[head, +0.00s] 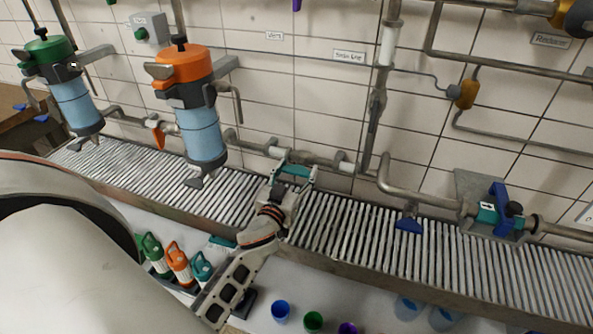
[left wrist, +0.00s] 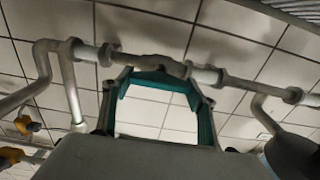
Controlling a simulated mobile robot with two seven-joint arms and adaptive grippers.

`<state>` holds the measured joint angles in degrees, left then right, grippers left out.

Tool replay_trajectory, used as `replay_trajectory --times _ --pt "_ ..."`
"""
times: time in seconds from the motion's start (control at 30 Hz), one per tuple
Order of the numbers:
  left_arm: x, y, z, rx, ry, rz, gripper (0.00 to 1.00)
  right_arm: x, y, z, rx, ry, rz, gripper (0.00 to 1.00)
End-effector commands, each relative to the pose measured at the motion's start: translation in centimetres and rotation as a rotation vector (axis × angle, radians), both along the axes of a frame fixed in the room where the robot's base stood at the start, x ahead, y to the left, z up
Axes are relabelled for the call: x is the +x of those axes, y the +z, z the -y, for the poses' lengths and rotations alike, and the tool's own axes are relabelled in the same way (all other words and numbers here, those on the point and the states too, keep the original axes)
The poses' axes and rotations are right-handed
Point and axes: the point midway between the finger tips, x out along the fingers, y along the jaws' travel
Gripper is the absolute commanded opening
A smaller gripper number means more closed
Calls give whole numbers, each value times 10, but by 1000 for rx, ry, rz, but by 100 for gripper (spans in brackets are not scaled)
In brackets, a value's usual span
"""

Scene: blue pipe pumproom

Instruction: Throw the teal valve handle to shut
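The teal valve handle (head: 295,170) is on the grey wall pipe, above the slatted grating, in the middle of the head view. In the left wrist view a teal bar (left wrist: 158,77) crosses below the valve body on the pipe. My left gripper (head: 293,173) reaches up to it, its two fingers spread wide with one at each end of the handle. In the left wrist view the fingers (left wrist: 157,95) show teal inner sides, and the space between them is empty below the bar. I cannot tell whether they touch the handle. My right gripper is not in view.
A blue-handled valve (head: 498,207) is on the pipe at right, and a blue handle (head: 408,224) hangs nearer. Orange-topped (head: 185,66) and green-topped (head: 50,50) filter housings stand at left. Bottles (head: 178,263) and cups (head: 281,311) stand below the grating (head: 350,225).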

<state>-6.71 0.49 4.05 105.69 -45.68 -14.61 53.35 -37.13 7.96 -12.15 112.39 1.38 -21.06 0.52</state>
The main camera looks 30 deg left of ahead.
Motion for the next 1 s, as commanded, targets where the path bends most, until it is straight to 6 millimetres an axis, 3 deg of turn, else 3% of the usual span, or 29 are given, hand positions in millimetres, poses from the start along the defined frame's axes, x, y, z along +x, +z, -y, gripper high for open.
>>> replay_trajectory --times 0.47,1.0 --pt "0 1 1 141 0 -33 36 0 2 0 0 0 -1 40" --pt "1 0 3 624 1 -148 36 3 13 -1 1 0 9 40"
